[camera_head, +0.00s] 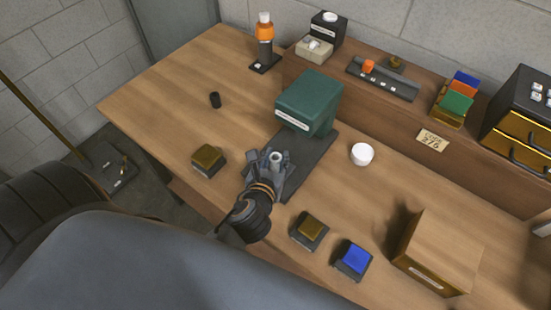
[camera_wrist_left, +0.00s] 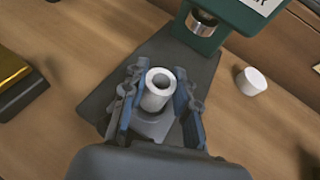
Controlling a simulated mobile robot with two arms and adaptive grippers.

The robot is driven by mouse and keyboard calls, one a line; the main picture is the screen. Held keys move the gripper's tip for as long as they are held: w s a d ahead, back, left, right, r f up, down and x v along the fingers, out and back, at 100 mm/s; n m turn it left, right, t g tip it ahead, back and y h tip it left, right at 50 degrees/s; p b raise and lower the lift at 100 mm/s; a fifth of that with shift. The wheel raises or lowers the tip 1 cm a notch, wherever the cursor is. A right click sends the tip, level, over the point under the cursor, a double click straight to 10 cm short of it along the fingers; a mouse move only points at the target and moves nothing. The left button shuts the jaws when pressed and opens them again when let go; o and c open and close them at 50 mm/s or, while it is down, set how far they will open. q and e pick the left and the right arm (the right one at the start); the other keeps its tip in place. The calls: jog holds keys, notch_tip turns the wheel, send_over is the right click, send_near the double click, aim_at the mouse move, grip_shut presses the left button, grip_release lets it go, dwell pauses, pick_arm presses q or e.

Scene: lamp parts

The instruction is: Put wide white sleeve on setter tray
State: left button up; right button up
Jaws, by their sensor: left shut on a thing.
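My left gripper (camera_head: 270,163) is shut on a white sleeve (camera_head: 277,156), a hollow upright cylinder. In the left wrist view the sleeve (camera_wrist_left: 157,90) stands between the two fingers, its open bore facing up. It is over the dark base plate (camera_head: 311,165) of a green machine (camera_head: 308,100). A grey piece (camera_wrist_left: 155,127) shows just below the sleeve; I cannot tell whether the sleeve touches it. I cannot tell for sure which part is the setter tray. A separate short white cylinder (camera_head: 361,155) stands on the table right of the plate. My right gripper is not in view.
A brass-topped block (camera_head: 208,158) lies left of the gripper. Another (camera_head: 310,228) and a blue-topped block (camera_head: 354,257) lie in front. A wooden box (camera_head: 440,250) stands at right. The table's left part is mostly clear.

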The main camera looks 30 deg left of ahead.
pick_arm(q)
jog(key=shift+f, duration=0.3)
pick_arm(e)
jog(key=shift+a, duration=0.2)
pick_arm(q)
jog(key=shift+f, duration=0.1)
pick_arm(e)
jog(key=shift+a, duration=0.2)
pick_arm(q)
jog(key=o, duration=1)
jog(key=shift+o, duration=0.2)
jog(key=b+v, duration=0.1)
jog(key=v, duration=1.1)
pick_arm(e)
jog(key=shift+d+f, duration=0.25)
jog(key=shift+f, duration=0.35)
pick_arm(q)
jog(key=shift+s, duration=0.1)
